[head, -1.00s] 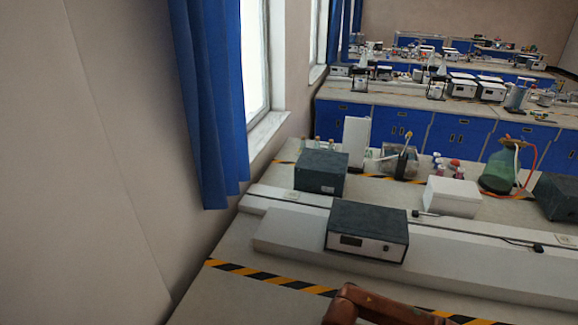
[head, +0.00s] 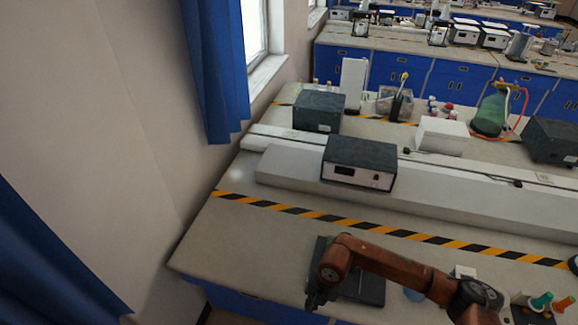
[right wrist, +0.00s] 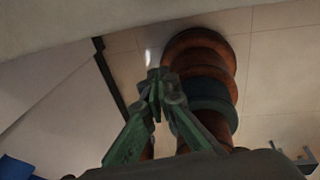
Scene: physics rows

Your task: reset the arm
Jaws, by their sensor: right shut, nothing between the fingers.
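My right arm (head: 395,268) is copper-brown and reaches in from the lower right in the head view. Its forearm lies over the front of the bench. The right gripper (head: 314,297) is the dark end hanging down at the arm's left end, near the bench's front edge. In the right wrist view its green fingers (right wrist: 155,84) meet at the tips with nothing between them. Brown and dark round links of my own arm show behind them. My left gripper is not in view.
A flat dark object (head: 370,289) lies on the bench (head: 250,235) under the arm. Bottles with green (head: 541,300) and orange (head: 564,304) caps stand at the lower right. A dark instrument box (head: 358,163) sits further back. The bench's left front is clear.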

